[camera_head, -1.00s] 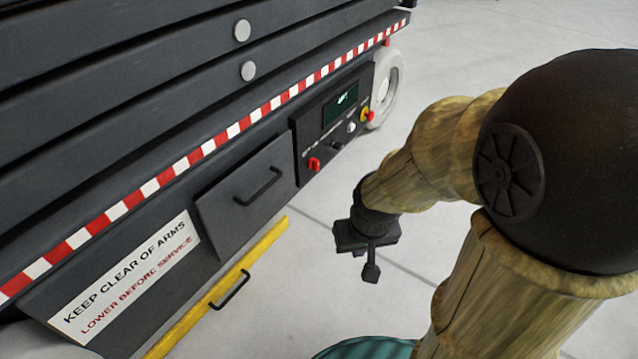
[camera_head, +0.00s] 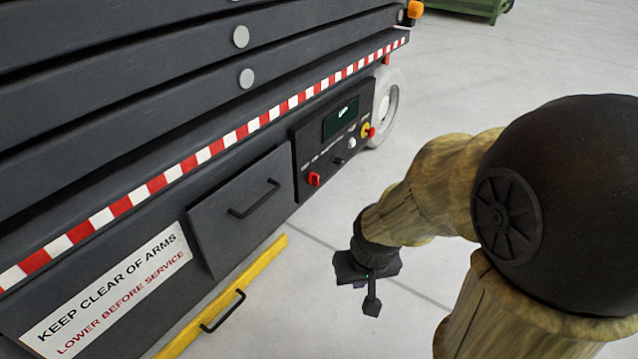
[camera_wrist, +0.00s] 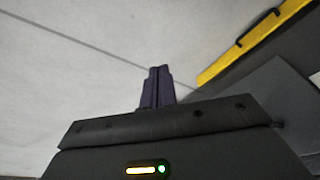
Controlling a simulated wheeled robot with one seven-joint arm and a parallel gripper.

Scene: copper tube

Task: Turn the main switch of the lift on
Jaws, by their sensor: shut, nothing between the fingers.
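The lift's dark control panel (camera_head: 309,159) is on its side, toward the far end. A red rotary switch (camera_head: 314,179) sits at the panel's lower left. I cannot read its label or tell its position. A dark knob, a white button and a red button on a yellow base (camera_head: 368,131) are further right along the panel. My gripper (camera_head: 361,286) hangs in front of the lift, apart from the panel, below and to the right of the red switch in the picture. In the wrist view its fingers (camera_wrist: 157,86) are together and empty, over bare floor.
A grey drawer front with a black handle (camera_head: 254,199) is left of the panel. A yellow bar (camera_head: 200,314) with a handle sticks out low along the lift; it also shows in the wrist view (camera_wrist: 248,42). A white wheel (camera_head: 388,108) stands beyond the panel.

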